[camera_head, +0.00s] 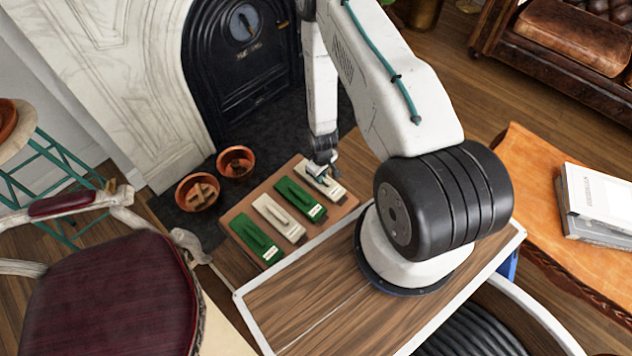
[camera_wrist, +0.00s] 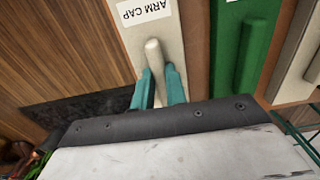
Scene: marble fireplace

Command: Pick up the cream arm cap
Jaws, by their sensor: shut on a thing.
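The cream arm cap (camera_wrist: 186,48) is a flat cream block with a raised grip bar and a white label reading "ARM CAP", upside down in the wrist view. In the head view this cream cap (camera_head: 331,187) is at the right end of a row of caps on a wooden board (camera_head: 236,215). My gripper (camera_wrist: 158,78) is shut on its raised bar, with one teal finger on each side. In the head view my gripper (camera_head: 322,169) hides part of the cap. I cannot tell whether the cap touches the board.
A green cap (camera_head: 300,199) lies beside it, then another cream cap (camera_head: 279,218) and another green cap (camera_head: 254,238). Two terracotta bowls (camera_head: 235,162) stand on the dark hearth behind. A maroon chair (camera_head: 115,290) stands at left, an orange table (camera_head: 560,190) at right.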

